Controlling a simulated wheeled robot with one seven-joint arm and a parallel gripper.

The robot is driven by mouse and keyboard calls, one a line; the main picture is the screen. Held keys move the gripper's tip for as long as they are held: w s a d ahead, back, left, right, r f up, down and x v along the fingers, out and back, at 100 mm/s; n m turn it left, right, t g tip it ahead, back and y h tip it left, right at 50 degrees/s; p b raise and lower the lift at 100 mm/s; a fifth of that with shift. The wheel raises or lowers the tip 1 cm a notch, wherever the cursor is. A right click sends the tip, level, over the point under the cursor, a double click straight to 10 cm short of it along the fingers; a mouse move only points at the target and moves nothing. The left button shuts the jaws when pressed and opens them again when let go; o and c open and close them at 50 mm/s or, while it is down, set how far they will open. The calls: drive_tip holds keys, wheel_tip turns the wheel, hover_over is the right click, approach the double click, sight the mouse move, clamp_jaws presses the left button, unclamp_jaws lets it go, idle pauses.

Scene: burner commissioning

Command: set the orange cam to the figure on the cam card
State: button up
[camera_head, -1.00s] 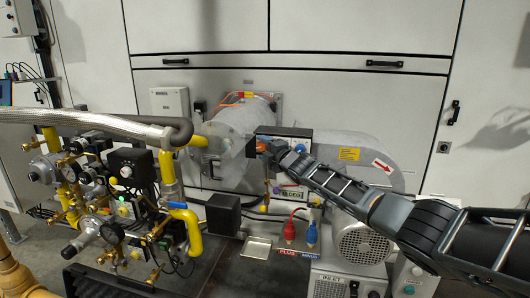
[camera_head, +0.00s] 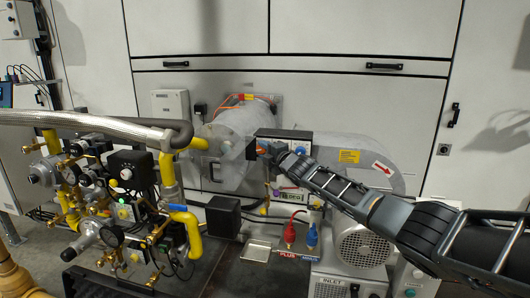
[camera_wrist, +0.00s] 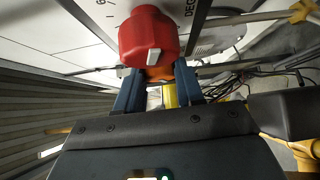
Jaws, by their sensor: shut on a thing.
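My gripper (camera_wrist: 158,88) is shut on the orange cam (camera_wrist: 158,74), whose body shows between the two blue fingertips in the wrist view. A red knob (camera_wrist: 148,38) with a white pointer mark is just beyond it, covering part of the cam. A scale plate with partly readable lettering, "DEG", lies at the top of the wrist view; the pointer's reading cannot be told. In the head view my gripper (camera_head: 274,150) is at the dark actuator box (camera_head: 290,136) beside the blower. I cannot make out the cam card's figure.
The blower housing (camera_head: 350,150) and its motor (camera_head: 360,243) stand right of and below the gripper. Yellow gas pipes with valves and gauges (camera_head: 114,233) crowd the left. Red and blue plugs (camera_head: 289,234) hang below. A small metal tray (camera_head: 256,251) lies on the floor plate.

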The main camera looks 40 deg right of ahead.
drive_tip(key=shift+f, duration=0.2)
drive_tip(key=shift+f+m+t+b, duration=0.25)
drive_tip(key=shift+m+t+b, duration=0.05)
drive_tip(key=shift+b, duration=0.75)
drive_tip(key=m+t+b, duration=0.1)
drive_tip(key=b, duration=0.2)
drive_tip(key=shift+f+h+b, duration=0.3)
drive_tip(key=shift+b, duration=0.1)
drive_tip(key=m+t+h+b, duration=0.1)
drive_tip(key=m+b, duration=0.2)
drive_tip(key=b, duration=0.3)
drive_tip(key=shift+t, duration=0.4)
drive_tip(key=shift+r+b, duration=0.15)
drive_tip(key=shift+b, duration=0.25)
drive_tip(key=o, duration=1)
drive_tip(key=shift+w+r, duration=0.1)
drive_tip(key=shift+o, duration=0.2)
